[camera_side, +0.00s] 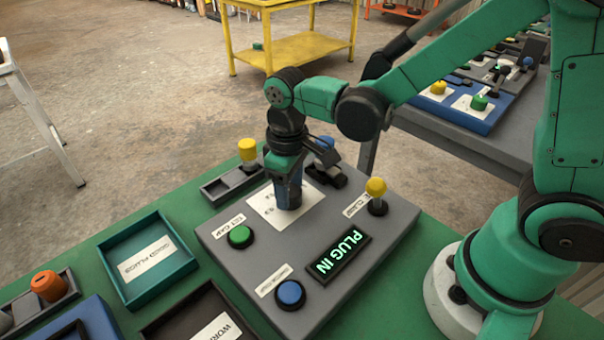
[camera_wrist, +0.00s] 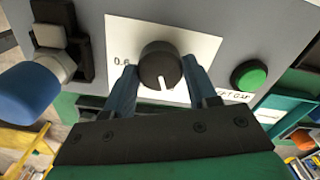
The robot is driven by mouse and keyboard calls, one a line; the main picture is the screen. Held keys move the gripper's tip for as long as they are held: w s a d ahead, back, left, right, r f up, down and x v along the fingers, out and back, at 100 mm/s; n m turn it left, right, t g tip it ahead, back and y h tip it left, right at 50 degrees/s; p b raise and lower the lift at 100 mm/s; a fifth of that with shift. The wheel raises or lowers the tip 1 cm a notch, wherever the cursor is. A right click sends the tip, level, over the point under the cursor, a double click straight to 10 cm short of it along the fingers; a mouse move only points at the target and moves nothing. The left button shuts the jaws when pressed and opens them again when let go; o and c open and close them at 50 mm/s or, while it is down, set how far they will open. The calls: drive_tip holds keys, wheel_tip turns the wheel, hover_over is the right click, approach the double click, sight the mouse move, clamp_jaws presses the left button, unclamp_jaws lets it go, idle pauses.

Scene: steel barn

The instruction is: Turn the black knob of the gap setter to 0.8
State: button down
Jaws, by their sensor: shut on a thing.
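The black knob (camera_wrist: 158,60) of the gap setter sits on a white dial plate (camera_wrist: 205,50) in the wrist view. Its white pointer line points toward the bottom of that picture. The mark "0.6" shows left of the knob; other marks are hidden by the knob or fingers. My gripper (camera_wrist: 162,85) has one blue-grey finger on each side of the knob and is shut on it. In the side view my gripper (camera_side: 288,203) points down onto the white plate (camera_side: 268,208) of the grey gap setter (camera_side: 225,262), and its fingers hide the knob.
A green button (camera_side: 240,237), a blue button (camera_side: 290,293), a lit "PLUG IN" display (camera_side: 338,257) and a yellow-topped lever (camera_side: 376,188) surround the dial. A blue-capped part (camera_wrist: 30,92) sits in a black holder close by. A teal tray (camera_side: 125,285) stands left.

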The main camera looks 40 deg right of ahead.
drive_tip(key=shift+c, duration=1.3)
unclamp_jaws()
drive_tip(key=shift+r, duration=2.8)
drive_tip(key=s+d+r+m+t, duration=0.3)
drive_tip(key=d+m+t, duration=0.1)
drive_tip(key=d+t, duration=0.3)
drive_tip(key=shift+s+d+r, duration=0.25)
drive_tip(key=shift+s+r, duration=0.05)
drive_tip(key=shift+s, duration=0.1)
